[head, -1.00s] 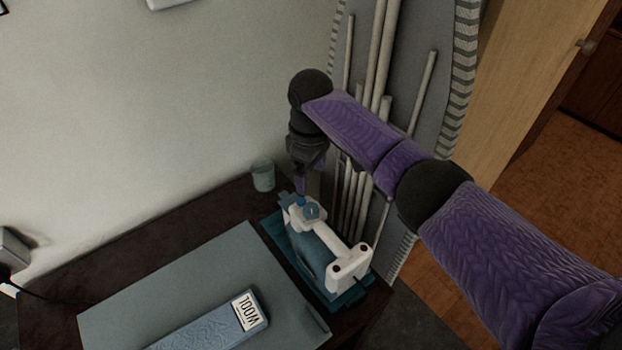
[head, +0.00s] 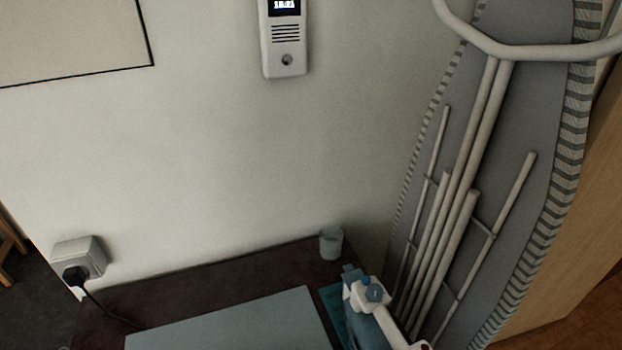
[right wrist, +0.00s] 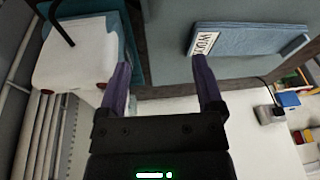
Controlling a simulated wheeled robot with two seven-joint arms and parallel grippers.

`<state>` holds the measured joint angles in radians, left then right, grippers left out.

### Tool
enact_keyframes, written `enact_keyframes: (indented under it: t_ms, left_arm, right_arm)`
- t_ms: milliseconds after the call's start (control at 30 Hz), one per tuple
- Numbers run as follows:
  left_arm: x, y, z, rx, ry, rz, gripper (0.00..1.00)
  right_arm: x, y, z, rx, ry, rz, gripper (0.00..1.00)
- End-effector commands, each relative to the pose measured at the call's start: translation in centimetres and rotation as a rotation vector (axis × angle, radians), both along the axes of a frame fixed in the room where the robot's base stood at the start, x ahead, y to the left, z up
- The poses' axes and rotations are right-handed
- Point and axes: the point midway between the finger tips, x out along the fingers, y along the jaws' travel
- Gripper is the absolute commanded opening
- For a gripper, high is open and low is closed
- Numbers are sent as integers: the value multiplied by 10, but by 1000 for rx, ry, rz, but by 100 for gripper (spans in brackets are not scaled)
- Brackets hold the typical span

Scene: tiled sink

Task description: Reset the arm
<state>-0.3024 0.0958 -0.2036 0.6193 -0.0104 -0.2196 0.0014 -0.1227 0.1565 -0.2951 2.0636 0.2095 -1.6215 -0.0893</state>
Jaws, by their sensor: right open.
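My right gripper (right wrist: 160,82) is open and empty in the right wrist view, its two purple fingers apart. The white and teal iron (right wrist: 80,55) is left of the fingers in that view, and no grip on it shows. In the head view the iron (head: 372,318) stands on its teal base (head: 336,308) at the bottom edge, partly cut off. Neither of my arms shows in the head view. My left gripper is not in view.
A grey board (head: 240,325) lies on the dark table (head: 200,272), with a small cup (head: 331,244) near the wall. A blue wool box (right wrist: 245,38) lies on the board. An ironing board (head: 480,150) leans at the right. A plugged socket (head: 80,258) is at the left.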

Motion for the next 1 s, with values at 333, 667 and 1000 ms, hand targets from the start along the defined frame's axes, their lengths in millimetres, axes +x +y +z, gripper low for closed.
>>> enact_keyframes:
  t_ms: [333, 667, 1000]
  left_arm:
    - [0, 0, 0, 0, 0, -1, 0]
    - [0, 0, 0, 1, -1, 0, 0]
    - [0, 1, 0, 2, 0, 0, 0]
  right_arm:
    - [-76, -53, 25, -84, -48, -278, 86]
    - [-78, -56, -61, -112, -1, -287, 86]
    - [-134, -66, -192, -140, 84, -258, 86]
